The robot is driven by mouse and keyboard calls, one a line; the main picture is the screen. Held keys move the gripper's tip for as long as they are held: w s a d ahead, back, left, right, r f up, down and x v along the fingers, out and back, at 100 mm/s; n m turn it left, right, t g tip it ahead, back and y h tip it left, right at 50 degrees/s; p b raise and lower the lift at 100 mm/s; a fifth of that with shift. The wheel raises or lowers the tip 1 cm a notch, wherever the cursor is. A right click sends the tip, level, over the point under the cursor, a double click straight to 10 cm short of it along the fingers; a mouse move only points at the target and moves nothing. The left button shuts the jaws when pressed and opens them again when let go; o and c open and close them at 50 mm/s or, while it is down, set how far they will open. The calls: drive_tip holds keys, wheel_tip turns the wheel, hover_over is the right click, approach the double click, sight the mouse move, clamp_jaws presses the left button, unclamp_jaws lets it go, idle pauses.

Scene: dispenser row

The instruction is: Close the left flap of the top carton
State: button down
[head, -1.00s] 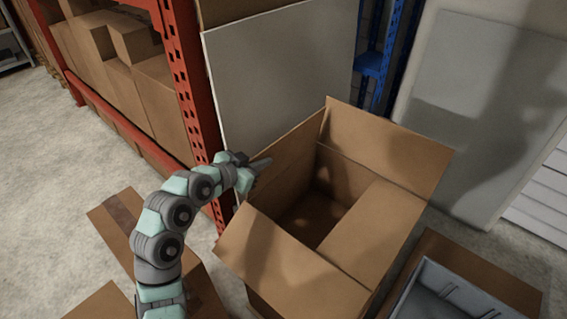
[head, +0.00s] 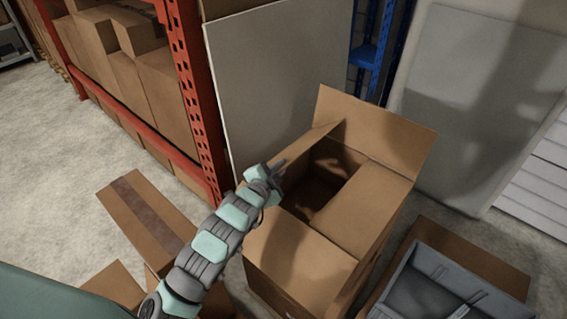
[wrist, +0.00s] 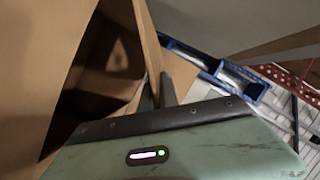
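The top carton (head: 335,240) stands open in the middle of the head view. Its left flap (head: 308,148) shows as a narrow, nearly edge-on strip beside my gripper (head: 278,166). Its back flap (head: 375,130) stands up, and its right flap (head: 373,205) and front flap (head: 298,248) lie low around the dark opening. My gripper is at the carton's left side, near the left flap. In the wrist view the fingers of my gripper (wrist: 156,92) are close together, next to the edge of a cardboard flap (wrist: 150,45). Whether they pinch it is unclear.
A red rack (head: 187,80) with boxes stands to the left, and a pale panel (head: 275,75) leans behind the carton. A grey tray (head: 425,265) is at the lower right. Another open carton (head: 140,215) lies at the lower left. Floor is bare at far left.

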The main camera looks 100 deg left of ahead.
drive_tip(key=shift+w+d+f, duration=0.1)
drive_tip(key=shift+w+f, duration=0.05)
drive_tip(key=shift+f, duration=0.05)
idle(0.3)
drive_tip(key=c, duration=1.6)
unclamp_jaws()
drive_tip(key=shift+r, duration=0.1)
drive_tip(key=shift+p+v, duration=1.8)
drive_tip(key=shift+v, duration=3.55)
